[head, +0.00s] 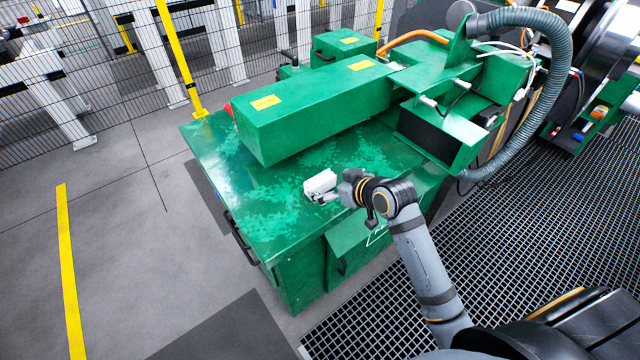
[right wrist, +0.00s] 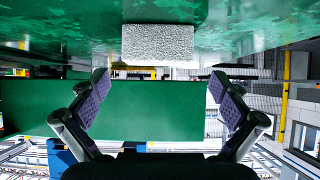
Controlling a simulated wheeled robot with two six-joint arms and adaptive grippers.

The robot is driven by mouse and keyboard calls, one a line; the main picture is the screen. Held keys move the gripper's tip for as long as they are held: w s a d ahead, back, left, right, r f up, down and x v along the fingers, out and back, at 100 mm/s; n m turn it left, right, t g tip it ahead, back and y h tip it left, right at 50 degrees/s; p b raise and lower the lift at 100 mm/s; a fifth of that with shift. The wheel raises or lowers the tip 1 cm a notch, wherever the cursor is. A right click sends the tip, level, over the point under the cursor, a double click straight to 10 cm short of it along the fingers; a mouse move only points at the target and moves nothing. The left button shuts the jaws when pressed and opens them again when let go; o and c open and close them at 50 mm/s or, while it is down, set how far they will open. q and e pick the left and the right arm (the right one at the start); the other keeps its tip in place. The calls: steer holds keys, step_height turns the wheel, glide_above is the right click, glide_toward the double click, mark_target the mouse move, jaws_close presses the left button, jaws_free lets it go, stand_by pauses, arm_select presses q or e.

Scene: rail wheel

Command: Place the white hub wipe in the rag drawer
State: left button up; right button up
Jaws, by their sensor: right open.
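The white hub wipe (head: 320,182) is a small white block-like pad on the worn green top of the cabinet (head: 225,190). In the right wrist view the wipe (right wrist: 157,44) looks rough and pale, beyond the fingertips and between them across the picture. My right gripper (head: 333,195) is beside the wipe, low over the cabinet top. In the right wrist view its two purple-padded fingers (right wrist: 160,86) are spread, with nothing between them. A green front panel (head: 345,240) juts from the cabinet's near side; I cannot tell whether it is the rag drawer. My left gripper is not in view.
A long green box (head: 310,110) stands on the cabinet behind the wipe. Green machinery with a thick grey hose (head: 540,100) is at the right. Black handles (head: 238,238) stick out from the cabinet's left side. Grey floor lies open at the left.

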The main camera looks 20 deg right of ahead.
mark_target(324, 184)
steer(key=x, duration=0.5)
steer(key=shift+s+d+f+p, duration=0.1)
steer(key=shift+d+f+p, duration=0.1)
steer(key=shift+f+p, duration=0.2)
steer(key=shift+s, duration=0.1)
steer(key=shift+c, duration=0.5)
steer(key=c, duration=1)
steer(key=shift+r, duration=0.1)
